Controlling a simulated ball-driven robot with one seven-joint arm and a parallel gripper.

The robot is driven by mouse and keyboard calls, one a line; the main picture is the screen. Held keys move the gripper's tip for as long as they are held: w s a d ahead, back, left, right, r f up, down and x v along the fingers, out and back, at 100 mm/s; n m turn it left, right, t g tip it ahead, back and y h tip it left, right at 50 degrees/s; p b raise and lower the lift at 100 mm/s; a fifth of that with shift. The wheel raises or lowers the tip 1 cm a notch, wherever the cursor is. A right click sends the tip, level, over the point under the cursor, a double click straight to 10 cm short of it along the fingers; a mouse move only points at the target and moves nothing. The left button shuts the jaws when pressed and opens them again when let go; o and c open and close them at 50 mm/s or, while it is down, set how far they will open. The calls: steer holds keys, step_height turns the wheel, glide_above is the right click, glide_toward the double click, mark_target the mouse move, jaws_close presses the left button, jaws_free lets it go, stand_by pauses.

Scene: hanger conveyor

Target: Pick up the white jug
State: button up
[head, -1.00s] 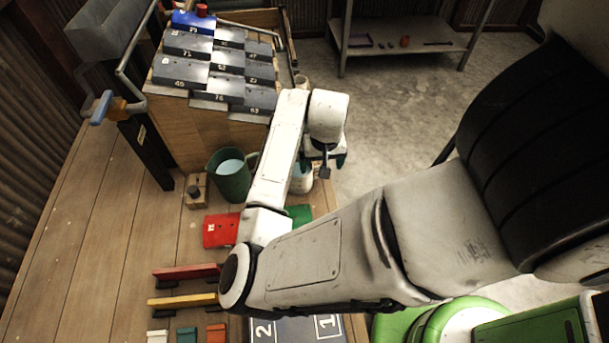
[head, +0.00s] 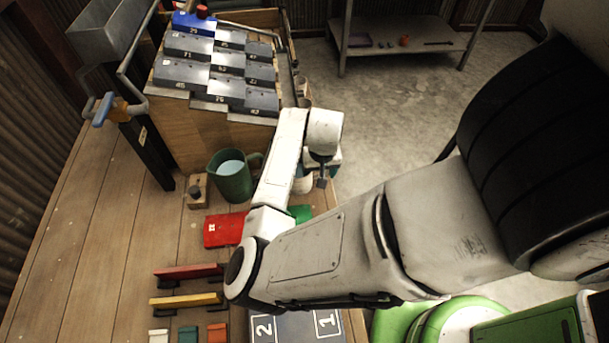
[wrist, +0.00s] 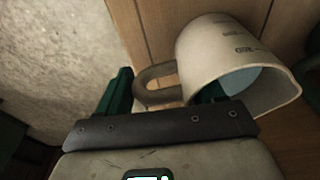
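The white jug (wrist: 225,55) fills the upper right of the wrist view. It has dark measuring marks and a pale blue inside, and its handle (wrist: 155,85) points left. My gripper (wrist: 165,90) is open, with one teal finger on the left of the handle and the other at the jug's body and rim. The handle lies between the fingers, with a gap on the left. In the head view, the white jug (head: 303,185) is mostly hidden behind my gripper (head: 324,170) at the table's right edge.
A green jug (head: 233,176) with light blue contents stands to the left. A wooden block with a dark knob (head: 196,190) and a red plate (head: 226,229) are nearby. The box of numbered dark tiles (head: 216,68) rises behind. Open floor lies to the right.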

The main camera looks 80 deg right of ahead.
steer(key=c, duration=1.1)
steer(key=shift+r, duration=0.15)
steer(key=shift+r, duration=0.55)
steer(key=shift+s+d+r, duration=0.8)
steer(key=shift+s+r, duration=1.15)
steer(key=shift+s, duration=0.25)
steer(key=shift+s+d+r, duration=0.85)
steer(key=shift+s+r, duration=1.1)
steer(key=shift+s, duration=0.2)
steer(key=shift+s+d+r, duration=0.8)
steer(key=shift+s+r, duration=1.15)
steer(key=shift+s, duration=0.25)
steer(key=shift+s, duration=0.1)
